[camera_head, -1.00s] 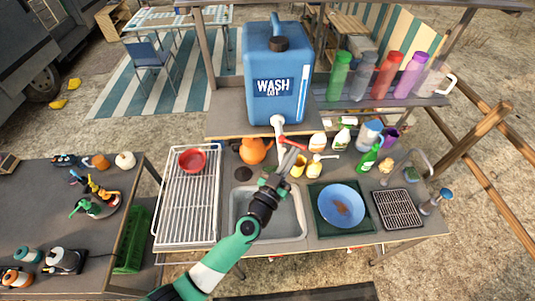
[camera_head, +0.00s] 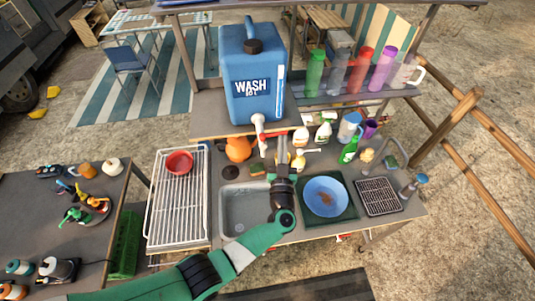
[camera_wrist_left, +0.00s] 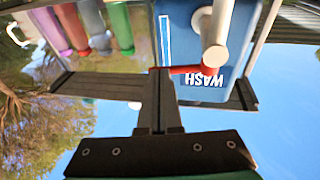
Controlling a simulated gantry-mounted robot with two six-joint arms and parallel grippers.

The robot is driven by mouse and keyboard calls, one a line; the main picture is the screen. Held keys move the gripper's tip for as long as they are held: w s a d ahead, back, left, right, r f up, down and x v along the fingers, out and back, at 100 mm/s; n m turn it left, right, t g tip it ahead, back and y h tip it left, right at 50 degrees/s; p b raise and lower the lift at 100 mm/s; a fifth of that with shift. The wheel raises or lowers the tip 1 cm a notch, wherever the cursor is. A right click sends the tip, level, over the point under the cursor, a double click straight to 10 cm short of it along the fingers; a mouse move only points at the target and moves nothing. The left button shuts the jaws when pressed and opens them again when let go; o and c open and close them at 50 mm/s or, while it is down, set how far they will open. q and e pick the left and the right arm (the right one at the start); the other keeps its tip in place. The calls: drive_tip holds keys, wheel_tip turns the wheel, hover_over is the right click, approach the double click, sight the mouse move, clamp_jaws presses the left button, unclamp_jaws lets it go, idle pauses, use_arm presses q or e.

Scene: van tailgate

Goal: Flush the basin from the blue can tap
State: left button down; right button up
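The blue water can (camera_head: 252,88), marked WASH, stands on the shelf above the counter; it shows upside down in the left wrist view (camera_wrist_left: 192,25). Its white tap (camera_head: 258,121) has a red lever (camera_wrist_left: 188,70) reaching sideways. The grey basin (camera_head: 237,212) lies below, partly hidden by my left arm. My left gripper (camera_head: 282,153) is upright beside the tap, fingers close together. In the left wrist view, its fingertips (camera_wrist_left: 160,72) are at the lever's free end. Contact cannot be told. No water stream is visible. My right gripper is out of view.
A blue bowl (camera_head: 326,196) sits right of the basin, and a white rack (camera_head: 178,215) with a red bowl (camera_head: 179,163) is left. An orange kettle (camera_head: 238,149) and several bottles crowd the counter's back. Coloured bottles stand on the upper right shelf.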

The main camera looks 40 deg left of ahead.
use_arm(q)
drive_tip(key=shift+w, duration=0.2)
idle(0.5)
drive_tip(key=w+d+v, duration=0.2)
drive_tip(key=v, duration=1.1)
drive_tip(key=shift+s+d+p, duration=0.25)
drive_tip(key=shift+d+p, duration=0.05)
drive_tip(key=shift+p, duration=0.1)
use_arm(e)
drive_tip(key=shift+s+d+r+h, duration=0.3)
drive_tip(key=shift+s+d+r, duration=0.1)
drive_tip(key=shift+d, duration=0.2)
use_arm(q)
drive_tip(key=shift+f, duration=0.1)
